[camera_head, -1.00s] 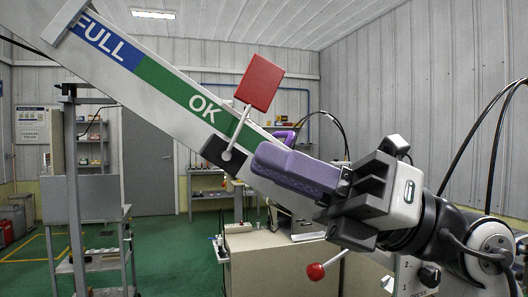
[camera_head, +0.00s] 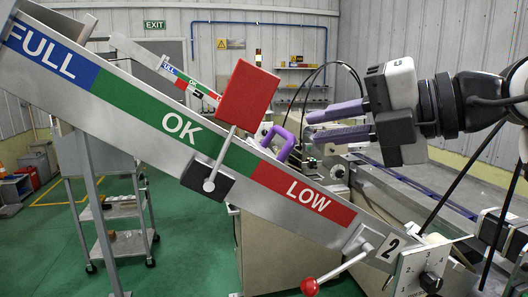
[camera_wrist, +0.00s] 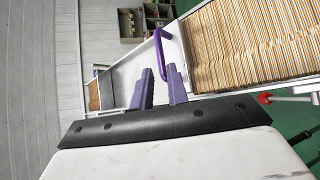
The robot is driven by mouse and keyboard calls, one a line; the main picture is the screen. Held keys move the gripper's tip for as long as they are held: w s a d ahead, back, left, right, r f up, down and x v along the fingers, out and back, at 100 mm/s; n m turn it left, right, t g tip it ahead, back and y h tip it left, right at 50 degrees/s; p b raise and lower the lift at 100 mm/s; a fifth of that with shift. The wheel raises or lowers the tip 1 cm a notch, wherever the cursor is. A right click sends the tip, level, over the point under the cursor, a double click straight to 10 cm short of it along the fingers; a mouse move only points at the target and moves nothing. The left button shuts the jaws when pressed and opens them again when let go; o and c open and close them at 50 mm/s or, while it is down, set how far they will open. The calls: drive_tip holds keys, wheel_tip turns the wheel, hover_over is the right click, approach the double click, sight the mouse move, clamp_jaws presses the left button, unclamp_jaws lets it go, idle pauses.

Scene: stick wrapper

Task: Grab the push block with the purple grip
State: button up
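The purple grip (camera_head: 278,142) of the push block is a loop handle standing above the sloped chute's far edge, behind the OK/LOW boundary. The block's body is mostly hidden by the chute wall in the head view. In the wrist view the grip (camera_wrist: 161,52) stands beside the stack of sticks, ahead of my fingertips. My gripper (camera_head: 308,127) has purple fingers pointing left, with a gap between them and nothing held. It is to the right of the grip and looks apart from it. In the wrist view my gripper (camera_wrist: 159,69) also shows separated fingers.
The sloped chute (camera_head: 110,95) has FULL, OK and LOW bands. A red flag (camera_head: 248,95) on a rod stands in front of it, and a red-knobbed lever (camera_head: 310,286) sits lower. Wooden sticks (camera_wrist: 250,40) fill the chute's right part in the wrist view.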

sight(286, 134)
drive_tip(key=p+x, duration=0.3)
drive_tip(key=x, duration=0.2)
drive_tip(key=shift+w+a, duration=0.15)
drive_tip(key=shift+a, duration=0.15)
drive_tip(key=shift+w+a+f, duration=0.3)
drive_tip(key=shift+a, duration=0.15)
clamp_jaws()
